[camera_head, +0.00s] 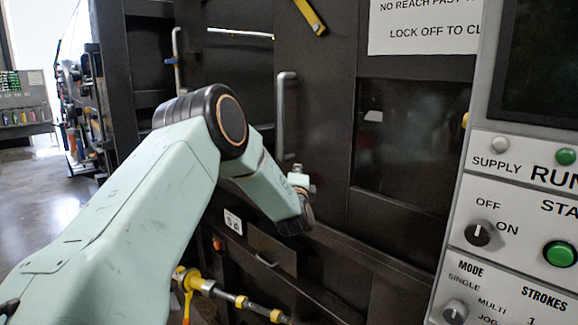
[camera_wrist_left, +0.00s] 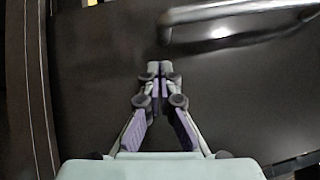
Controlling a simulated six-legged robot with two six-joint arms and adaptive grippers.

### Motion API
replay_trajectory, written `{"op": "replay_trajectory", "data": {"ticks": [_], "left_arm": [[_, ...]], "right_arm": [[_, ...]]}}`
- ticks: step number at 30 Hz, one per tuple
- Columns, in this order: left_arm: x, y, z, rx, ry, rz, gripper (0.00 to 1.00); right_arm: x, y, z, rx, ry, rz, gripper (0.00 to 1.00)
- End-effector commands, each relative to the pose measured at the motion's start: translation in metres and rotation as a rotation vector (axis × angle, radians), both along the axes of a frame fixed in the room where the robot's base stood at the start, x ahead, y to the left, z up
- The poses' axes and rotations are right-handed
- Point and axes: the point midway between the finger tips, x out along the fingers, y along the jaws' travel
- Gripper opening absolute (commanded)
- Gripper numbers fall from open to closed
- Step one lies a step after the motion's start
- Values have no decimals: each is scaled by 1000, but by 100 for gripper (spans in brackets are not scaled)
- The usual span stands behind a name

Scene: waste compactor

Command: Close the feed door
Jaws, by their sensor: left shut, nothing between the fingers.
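The feed door looks to be the dark panel (camera_head: 320,60) with an upright grey bar handle (camera_head: 285,112) near its left edge. I cannot tell from these views how far it stands open. My left arm reaches across from the left, and its wrist lies low in front of the panel, just below the handle. In the left wrist view my left gripper (camera_wrist_left: 156,72) is shut and empty, its fingertips over the dark panel face (camera_wrist_left: 90,100). The grey handle (camera_wrist_left: 240,14) crosses the top of that view, apart from the fingertips. My right gripper is not in view.
A control panel (camera_head: 482,235) with knobs and green buttons stands close at the right. A dark window (camera_head: 412,140) is below a white warning sign (camera_head: 420,25). Yellow-jointed piping (camera_head: 225,295) runs low down. Open floor (camera_head: 45,190) shows at the left.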

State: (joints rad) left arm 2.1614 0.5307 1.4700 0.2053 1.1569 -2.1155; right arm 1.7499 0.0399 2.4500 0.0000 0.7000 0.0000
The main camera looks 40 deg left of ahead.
Motion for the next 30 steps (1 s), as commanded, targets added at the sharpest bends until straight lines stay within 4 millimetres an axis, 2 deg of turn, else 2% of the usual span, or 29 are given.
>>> {"op": "replay_trajectory", "data": {"ticks": [3,9,30], "left_arm": [[0,17,5,-1,0,3,0],[2,30,8,0,0,0,0],[8,37,7,1,0,-3,0]], "right_arm": [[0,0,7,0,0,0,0],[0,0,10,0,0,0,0],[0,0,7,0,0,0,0]]}}
